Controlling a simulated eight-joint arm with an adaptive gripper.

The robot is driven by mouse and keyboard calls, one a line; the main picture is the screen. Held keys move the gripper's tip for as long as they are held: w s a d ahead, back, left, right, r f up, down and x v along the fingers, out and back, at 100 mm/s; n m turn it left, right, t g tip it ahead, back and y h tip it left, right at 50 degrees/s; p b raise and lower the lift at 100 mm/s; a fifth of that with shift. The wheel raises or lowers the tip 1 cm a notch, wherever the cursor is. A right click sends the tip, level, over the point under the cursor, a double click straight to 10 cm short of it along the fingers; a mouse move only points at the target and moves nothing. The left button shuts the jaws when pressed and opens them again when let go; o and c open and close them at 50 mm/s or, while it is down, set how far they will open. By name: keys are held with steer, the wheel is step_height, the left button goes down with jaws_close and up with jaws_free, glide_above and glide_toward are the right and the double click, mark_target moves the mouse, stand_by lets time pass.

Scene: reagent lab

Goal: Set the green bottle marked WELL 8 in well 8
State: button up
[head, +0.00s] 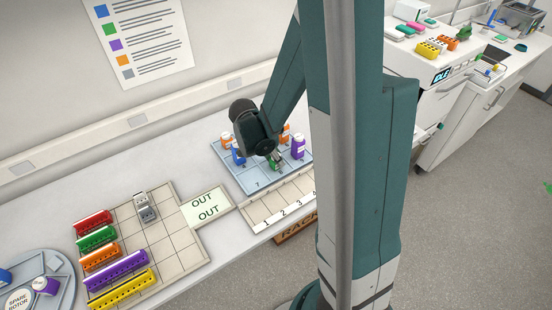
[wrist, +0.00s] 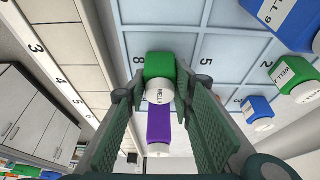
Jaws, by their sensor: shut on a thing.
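The green bottle (wrist: 160,66) with a white cap marked WELL is between the fingers of my gripper (wrist: 160,92) in the wrist view. My gripper is shut on it. The bottle's base lies over the cell by the number 8 on the pale blue well tray (wrist: 122,46). I cannot tell whether it touches the tray floor. In the head view, my gripper (head: 272,158) is low over the front of the tray (head: 246,184), with a bit of the green bottle (head: 275,166) showing under it. Well 8 is partly hidden by the bottle and gripper.
A purple bottle (head: 298,150), an orange bottle (head: 285,130) and a blue bottle (head: 238,157) stand close around my gripper. A numbered rack (head: 262,212) adjoins the tray's front. Colored racks (head: 118,268) and an OUT pad (head: 206,206) lie to the left.

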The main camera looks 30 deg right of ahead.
steer(key=shift+f, duration=0.2)
steer(key=o, duration=0.9)
steer(key=shift+r, duration=0.1)
steer(key=shift+r, duration=0.2)
steer(key=v, duration=1.2)
steer(key=shift+p, duration=0.45)
steer(key=shift+f, duration=0.1)
